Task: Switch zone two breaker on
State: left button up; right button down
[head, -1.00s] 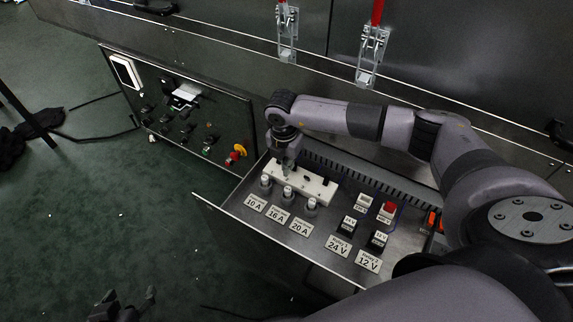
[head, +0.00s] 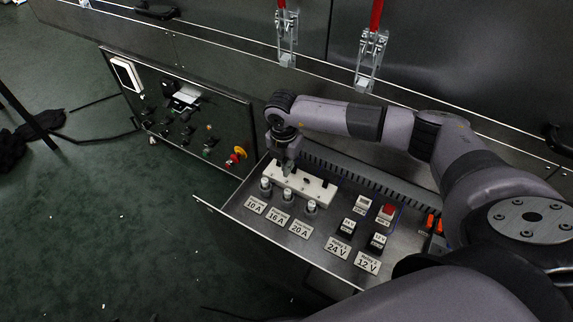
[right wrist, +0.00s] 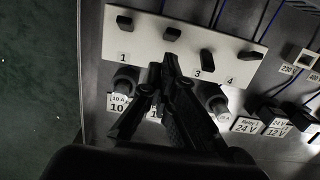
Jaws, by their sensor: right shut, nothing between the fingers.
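The white breaker block (head: 312,186) lies in the open drawer. In the right wrist view the block (right wrist: 185,45) carries a row of black switches with printed 1, 3 and 4. The second switch (right wrist: 172,33) shows just beyond my fingertips, lying crosswise; its number is hidden by my fingers. The first switch (right wrist: 124,22) and fourth switch (right wrist: 250,55) also lie crosswise, while the third switch (right wrist: 207,60) points lengthwise. My right gripper (head: 287,167) is shut and empty, pointing down over the block; its tips also show in the wrist view (right wrist: 168,62). I cannot tell whether they touch the block.
Fuses labelled 10 A (head: 265,186), 16 A (head: 287,195) and 20 A (head: 311,206) stand in front of the block. Relays marked 24 V (head: 347,228) and 12 V (head: 376,243) sit to the right. A control panel (head: 185,120) stands left of the drawer.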

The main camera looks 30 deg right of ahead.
dwell(0.4)
notch_tip(320, 180, up, 12)
jog(key=shift+s+a, duration=0.25)
jog(key=shift+a, duration=0.2)
dwell(0.5)
